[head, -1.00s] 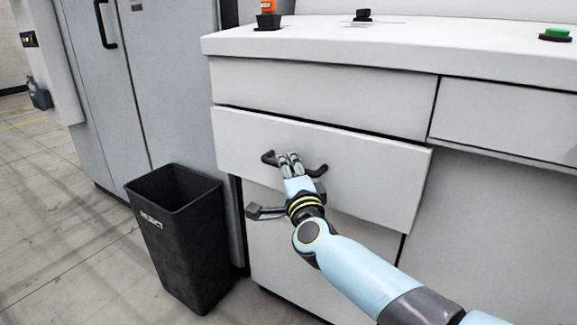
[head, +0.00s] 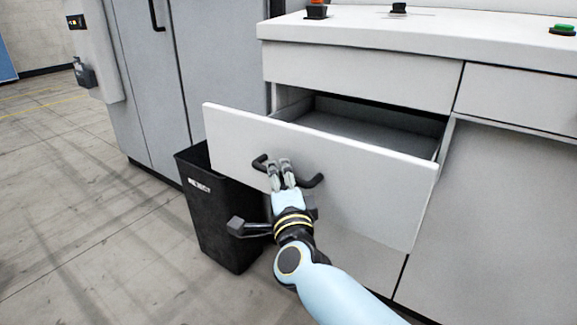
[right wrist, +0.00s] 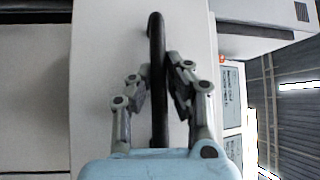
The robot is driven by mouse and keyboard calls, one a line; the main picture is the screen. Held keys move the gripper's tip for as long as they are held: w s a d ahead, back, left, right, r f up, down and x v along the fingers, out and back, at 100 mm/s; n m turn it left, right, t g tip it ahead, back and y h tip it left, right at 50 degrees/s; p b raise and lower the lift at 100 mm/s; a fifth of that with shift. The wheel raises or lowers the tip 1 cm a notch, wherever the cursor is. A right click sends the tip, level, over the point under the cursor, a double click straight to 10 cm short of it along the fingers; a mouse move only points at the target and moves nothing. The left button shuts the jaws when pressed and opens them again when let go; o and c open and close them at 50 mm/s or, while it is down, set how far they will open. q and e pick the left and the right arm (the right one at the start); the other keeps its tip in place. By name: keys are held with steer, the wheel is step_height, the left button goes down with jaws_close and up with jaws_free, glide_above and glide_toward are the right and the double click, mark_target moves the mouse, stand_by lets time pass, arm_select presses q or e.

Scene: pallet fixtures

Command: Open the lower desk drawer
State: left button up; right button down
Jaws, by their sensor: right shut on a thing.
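The lower desk drawer (head: 345,178) has a white front and is pulled well out from the white desk (head: 365,72). Its grey interior (head: 365,125) shows behind the front and looks empty. My right gripper (head: 280,168) is shut on the black bar handle (head: 309,182) at the middle of the drawer front. In the right wrist view the handle (right wrist: 156,60) runs upright between the two fingers of the gripper (right wrist: 160,80). My left gripper is in neither view.
A black reject bin (head: 215,215) stands on the floor just left of the drawer, partly hidden behind its front. A grey cabinet (head: 190,60) is behind it. An orange-topped switch (head: 317,10) and a green button (head: 563,29) are on the desk top. Open floor lies at left.

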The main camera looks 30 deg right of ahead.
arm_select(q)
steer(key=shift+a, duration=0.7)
arm_select(e)
steer(key=shift+s+a+f, duration=0.3)
steer(key=shift+s+a, duration=0.1)
steer(key=shift+a, duration=0.35)
steer(key=c, duration=1.3)
jaws_free()
steer(key=shift+d, duration=0.1)
steer(key=shift+r, duration=0.15)
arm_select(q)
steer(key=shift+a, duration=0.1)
arm_select(e)
steer(key=shift+w+r, duration=0.1)
